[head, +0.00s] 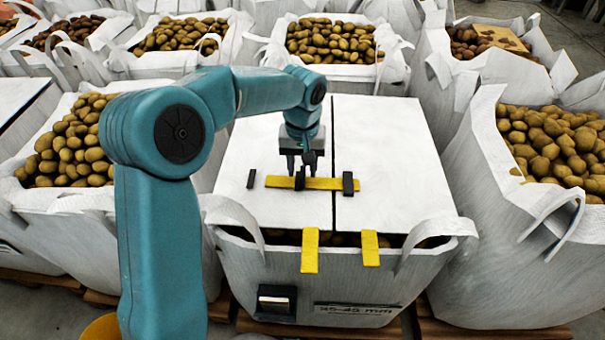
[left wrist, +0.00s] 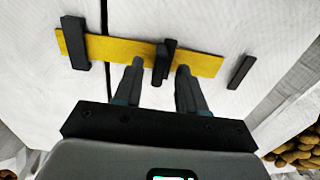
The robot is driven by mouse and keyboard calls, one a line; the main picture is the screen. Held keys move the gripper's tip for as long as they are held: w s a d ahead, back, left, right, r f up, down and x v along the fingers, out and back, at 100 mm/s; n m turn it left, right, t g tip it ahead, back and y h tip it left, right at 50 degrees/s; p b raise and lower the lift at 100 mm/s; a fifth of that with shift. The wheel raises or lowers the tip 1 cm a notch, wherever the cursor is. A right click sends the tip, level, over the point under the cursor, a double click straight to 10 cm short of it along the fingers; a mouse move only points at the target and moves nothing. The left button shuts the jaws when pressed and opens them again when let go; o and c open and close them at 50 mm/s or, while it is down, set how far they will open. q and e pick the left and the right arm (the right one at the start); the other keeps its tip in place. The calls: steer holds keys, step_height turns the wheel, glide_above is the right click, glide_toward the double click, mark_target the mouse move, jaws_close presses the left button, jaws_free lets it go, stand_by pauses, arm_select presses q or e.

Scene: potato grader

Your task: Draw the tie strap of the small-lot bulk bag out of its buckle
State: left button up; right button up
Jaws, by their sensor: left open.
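The small-lot bulk bag (head: 310,275) stands in front with pale flaps (head: 385,140) closed over its top. A yellow tie strap (head: 325,184) lies flat across the flap seam. A black piece like a buckle (head: 348,184) crosses the strap near its right end; it shows at the left in the left wrist view (left wrist: 75,43). A raised black tab (left wrist: 163,62) sits on the strap. My left gripper (head: 302,165) is open over the strap. In the wrist view its fingers (left wrist: 159,68) stand either side of the tab, contact unclear. My right gripper is out of view.
A separate black bar (head: 251,179) lies on the left flap just beyond the strap's end. Two yellow straps (head: 310,250) (head: 370,248) hang over the bag's front edge. Potato-filled bags (head: 520,225) stand close on both sides and behind. The flaps are otherwise clear.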

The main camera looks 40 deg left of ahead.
mark_target(272, 181)
arm_select(q)
steer(key=shift+w+f, duration=0.1)
steer(key=shift+f, duration=1.25)
jaws_close()
steer(key=s+a, duration=0.1)
steer(key=a, duration=0.1)
steer(key=s+a, duration=0.1)
steer(key=a, duration=0.1)
steer(key=s+a, duration=0.1)
steer(key=a, duration=0.1)
steer(key=shift+s+a, duration=0.15)
steer(key=shift+s, duration=0.2)
jaws_free()
steer(key=shift+s+a, duration=0.1)
steer(key=shift+a, duration=0.05)
